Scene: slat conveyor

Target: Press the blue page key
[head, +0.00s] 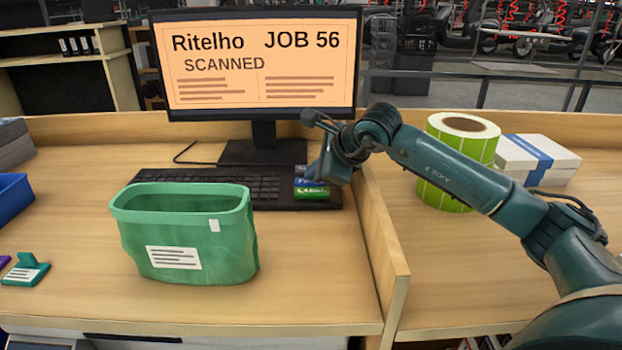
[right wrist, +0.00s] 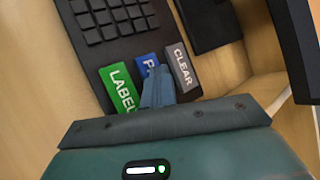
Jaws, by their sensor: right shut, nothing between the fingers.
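The blue page key (right wrist: 146,64) is in the right wrist view, between the green LABEL key (right wrist: 120,88) and the grey CLEAR key (right wrist: 182,66). Only its first letter, a P, shows; the rest is hidden behind my fingers. In the head view a small blue strip of the page key (head: 299,182) shows at the right end of the keyboard (head: 235,185). My right gripper (right wrist: 158,82) is shut and empty, its fingertips over the blue key. I cannot tell if they touch it. My left gripper is not in view.
A green bin (head: 190,240) stands in front of the keyboard. The monitor (head: 262,62) behind reads "JOB 56 SCANNED". A low wooden divider (head: 385,255) is right of the keys, with a green label roll (head: 455,160) and white boxes (head: 535,160) beyond it.

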